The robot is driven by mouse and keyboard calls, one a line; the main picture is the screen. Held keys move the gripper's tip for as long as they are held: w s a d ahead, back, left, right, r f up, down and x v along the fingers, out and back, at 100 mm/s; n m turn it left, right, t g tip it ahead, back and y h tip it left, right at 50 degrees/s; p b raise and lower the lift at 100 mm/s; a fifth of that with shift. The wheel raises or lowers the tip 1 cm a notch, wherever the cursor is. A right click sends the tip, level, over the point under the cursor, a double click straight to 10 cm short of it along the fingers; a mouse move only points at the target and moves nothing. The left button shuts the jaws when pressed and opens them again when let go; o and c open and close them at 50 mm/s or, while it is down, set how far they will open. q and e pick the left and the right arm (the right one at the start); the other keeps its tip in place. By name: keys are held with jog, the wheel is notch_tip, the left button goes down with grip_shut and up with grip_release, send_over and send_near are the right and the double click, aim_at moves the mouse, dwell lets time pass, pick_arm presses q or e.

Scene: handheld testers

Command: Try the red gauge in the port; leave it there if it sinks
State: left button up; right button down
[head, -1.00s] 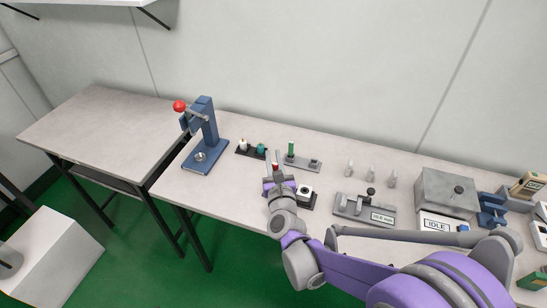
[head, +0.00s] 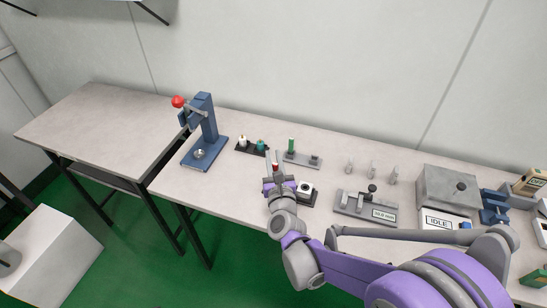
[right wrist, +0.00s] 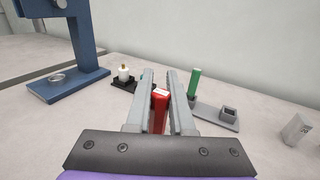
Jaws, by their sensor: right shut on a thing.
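My right gripper (head: 275,168) is shut on the red gauge, a red block with a pale marked top. The red gauge (right wrist: 160,108) stands between the two fingers in the right wrist view; its lower end is hidden. In the head view only a bit of red shows between the fingers. A dark block with a white top and a round dark opening (head: 306,188), perhaps the port, sits just right of the gripper. A grey holder (head: 301,158) behind carries an upright green gauge (head: 291,145) and an empty square socket (right wrist: 228,112). My left gripper is out of view.
A blue press (head: 208,125) with a red knob stands at the left. A black stand (head: 251,147) holds a white and a teal piece. Several small grey pieces (head: 372,170), a grey fixture (head: 366,206) and a grey box (head: 447,188) stand to the right.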

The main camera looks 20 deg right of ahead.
jog(key=shift+f, duration=0.2)
dwell(0.6)
jog(key=c, duration=0.7)
grip_release()
jog(key=shift+s, duration=0.1)
jog(key=s, duration=0.3)
jog(key=s+a, duration=0.1)
jog(key=s, duration=0.6)
jog(key=shift+s+a, duration=0.2)
jog(key=shift+s, duration=0.1)
